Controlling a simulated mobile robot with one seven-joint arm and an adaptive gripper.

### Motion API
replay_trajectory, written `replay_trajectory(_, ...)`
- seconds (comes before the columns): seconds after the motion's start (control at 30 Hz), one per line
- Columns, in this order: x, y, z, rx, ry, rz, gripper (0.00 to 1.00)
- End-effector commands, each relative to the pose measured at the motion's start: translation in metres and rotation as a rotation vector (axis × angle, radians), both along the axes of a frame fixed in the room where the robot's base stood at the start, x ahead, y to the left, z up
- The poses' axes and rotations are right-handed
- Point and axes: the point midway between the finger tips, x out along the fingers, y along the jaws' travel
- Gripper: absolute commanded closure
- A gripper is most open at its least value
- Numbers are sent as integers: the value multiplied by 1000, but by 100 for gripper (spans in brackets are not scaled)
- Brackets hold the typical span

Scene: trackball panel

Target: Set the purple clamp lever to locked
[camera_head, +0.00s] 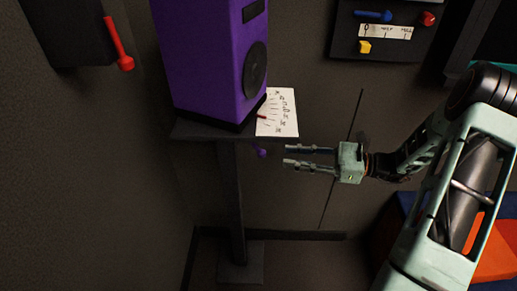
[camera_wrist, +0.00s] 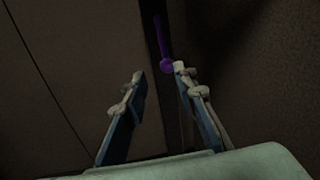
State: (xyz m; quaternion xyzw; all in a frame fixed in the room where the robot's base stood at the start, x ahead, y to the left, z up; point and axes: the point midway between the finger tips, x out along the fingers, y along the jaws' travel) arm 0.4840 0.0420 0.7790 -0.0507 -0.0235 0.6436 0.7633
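The purple clamp lever (camera_head: 261,152) shows in the head view as a small purple end just below the dark stand top, left of my fingertips. In the wrist view the lever (camera_wrist: 162,38) is a slim purple bar with a round knob at its near end, beside the right fingertip. My gripper (camera_head: 288,155) is open, with its two fingers apart and pointing left towards the lever. The wrist view also shows the fingers (camera_wrist: 158,73) apart with nothing between them. I cannot tell whether the right fingertip touches the knob. No locked marking is readable.
A purple box (camera_head: 205,60) with a black disc stands on the dark stand (camera_head: 228,190). A white scale card (camera_head: 284,112) with a red pointer lies beside it. A red lever (camera_head: 118,42) is at upper left. A panel (camera_head: 345,45) with coloured controls is at upper right.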

Motion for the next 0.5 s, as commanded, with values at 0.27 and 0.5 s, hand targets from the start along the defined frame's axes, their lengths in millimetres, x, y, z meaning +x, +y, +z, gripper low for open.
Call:
replay_trajectory(0.27, 10, 18, 2, 34, -6, -24, 74)
replay_trajectory(0.5, 18, 64, 1, 31, -7, -24, 74)
